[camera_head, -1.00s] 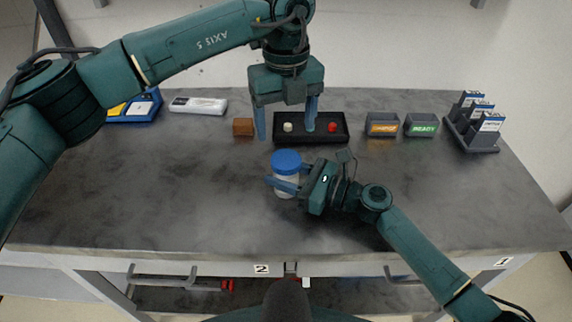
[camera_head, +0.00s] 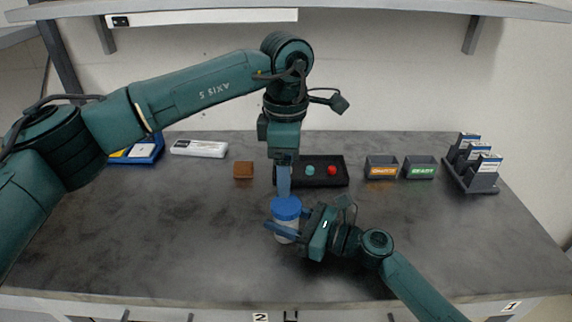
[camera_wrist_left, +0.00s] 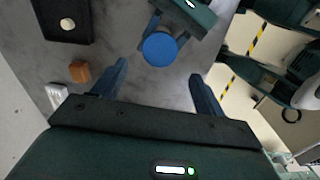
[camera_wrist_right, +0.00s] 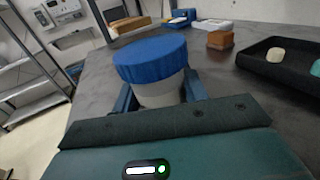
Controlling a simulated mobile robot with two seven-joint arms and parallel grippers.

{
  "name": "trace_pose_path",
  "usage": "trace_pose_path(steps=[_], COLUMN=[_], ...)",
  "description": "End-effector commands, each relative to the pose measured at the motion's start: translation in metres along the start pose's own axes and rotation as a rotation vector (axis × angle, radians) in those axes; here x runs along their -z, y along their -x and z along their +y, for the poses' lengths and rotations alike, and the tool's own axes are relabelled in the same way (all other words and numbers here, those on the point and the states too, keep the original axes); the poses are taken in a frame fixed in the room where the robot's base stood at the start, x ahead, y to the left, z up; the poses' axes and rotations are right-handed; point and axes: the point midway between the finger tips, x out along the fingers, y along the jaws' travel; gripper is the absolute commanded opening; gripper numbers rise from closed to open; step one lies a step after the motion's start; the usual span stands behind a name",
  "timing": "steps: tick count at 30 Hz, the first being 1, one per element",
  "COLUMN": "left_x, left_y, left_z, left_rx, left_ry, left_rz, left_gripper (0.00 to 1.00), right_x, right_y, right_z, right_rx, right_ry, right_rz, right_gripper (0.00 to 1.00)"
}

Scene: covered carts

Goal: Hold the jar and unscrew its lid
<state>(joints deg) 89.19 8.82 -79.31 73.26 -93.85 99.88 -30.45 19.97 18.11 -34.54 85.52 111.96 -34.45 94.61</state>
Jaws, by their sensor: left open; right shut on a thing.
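The jar (camera_head: 287,235) is whitish with a blue screw lid (camera_head: 286,208) and stands upright at mid-table. My right gripper (camera_head: 285,231) is shut on its body from the right, below the lid. In the right wrist view the jar body (camera_wrist_right: 160,94) sits between the fingers, with the lid (camera_wrist_right: 151,60) on top. My left gripper (camera_head: 284,184) points down just above and behind the lid, open and empty. In the left wrist view the lid (camera_wrist_left: 160,49) lies beyond the open fingers, not between them. The head view shows the left fingers nearly edge-on.
Behind the jar are a black tray (camera_head: 341,184) with small coloured pieces and a brown block (camera_head: 244,169). Two grey bins (camera_head: 381,172) (camera_head: 420,172) and a dark rack (camera_head: 477,184) stand at the right. A white device (camera_head: 200,148) lies back left. The front table is clear.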

Motion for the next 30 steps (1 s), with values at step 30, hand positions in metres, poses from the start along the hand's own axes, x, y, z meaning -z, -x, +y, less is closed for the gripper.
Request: trace_pose_path(steps=[30], left_x=[0.0], left_y=[-0.015], left_z=[0.0], left_rx=[0.002], left_ry=[-1.495], left_rz=[-0.001], left_gripper=[0.72], right_x=[0.0], right_y=[0.0], right_z=[0.0], right_rx=[0.0], right_ry=[0.0], right_rz=[0.001], right_gripper=[0.0])
